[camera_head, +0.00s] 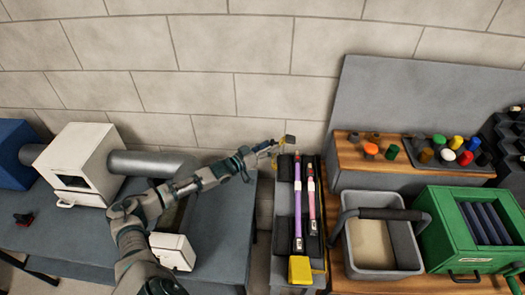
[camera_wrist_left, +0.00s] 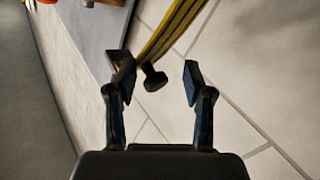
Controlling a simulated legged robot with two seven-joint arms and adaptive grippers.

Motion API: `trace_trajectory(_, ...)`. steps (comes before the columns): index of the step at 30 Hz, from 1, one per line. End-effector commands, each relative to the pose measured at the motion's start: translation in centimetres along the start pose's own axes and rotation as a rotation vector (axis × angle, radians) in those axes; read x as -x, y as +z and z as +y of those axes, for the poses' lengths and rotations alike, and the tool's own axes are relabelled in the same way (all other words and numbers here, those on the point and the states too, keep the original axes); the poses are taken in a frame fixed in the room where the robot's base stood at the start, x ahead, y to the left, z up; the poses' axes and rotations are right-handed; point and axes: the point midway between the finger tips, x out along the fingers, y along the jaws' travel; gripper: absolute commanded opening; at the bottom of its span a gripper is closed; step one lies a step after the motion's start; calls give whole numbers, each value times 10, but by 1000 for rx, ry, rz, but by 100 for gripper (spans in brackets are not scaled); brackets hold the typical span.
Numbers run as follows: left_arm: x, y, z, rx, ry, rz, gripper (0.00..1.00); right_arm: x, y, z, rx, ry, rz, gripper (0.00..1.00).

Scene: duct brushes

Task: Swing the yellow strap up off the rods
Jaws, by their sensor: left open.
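The yellow strap (camera_wrist_left: 172,30) with dark stripes shows in the left wrist view, running from the top edge down toward a black knob (camera_wrist_left: 154,80). My left gripper (camera_wrist_left: 158,80) is open, with the knob between or just beyond its fingertips; I cannot tell whether they touch. In the head view my left gripper (camera_head: 274,147) is at the back end of the rod rack, where the strap is small and hard to make out. A purple rod (camera_head: 298,215) and a pink rod (camera_head: 312,195) lie side by side in the rack.
The dark rack (camera_head: 283,212) has a yellow block (camera_head: 300,270) at its front. A grey handled bin (camera_head: 372,245) and a green box (camera_head: 475,235) stand to its right. A white box (camera_head: 75,165) with a grey duct is at left. The stone wall is close behind.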

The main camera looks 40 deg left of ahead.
Motion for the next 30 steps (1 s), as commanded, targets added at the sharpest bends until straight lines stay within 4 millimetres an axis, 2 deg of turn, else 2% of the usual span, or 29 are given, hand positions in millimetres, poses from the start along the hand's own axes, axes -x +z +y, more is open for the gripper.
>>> trace_trajectory(5, 15, 2, -2, 2, -2, -3, 52, 0, -1, 1, 0, 1, 1, 40)
trace_trajectory(18, 76, 5, -6, 3, -4, -8, 52, 1, -2, 0, 1, 3, 1, 40)
trace_trajectory(30, 109, 5, -8, 2, -6, -9, 52, 0, -2, 1, 1, 2, 1, 40)
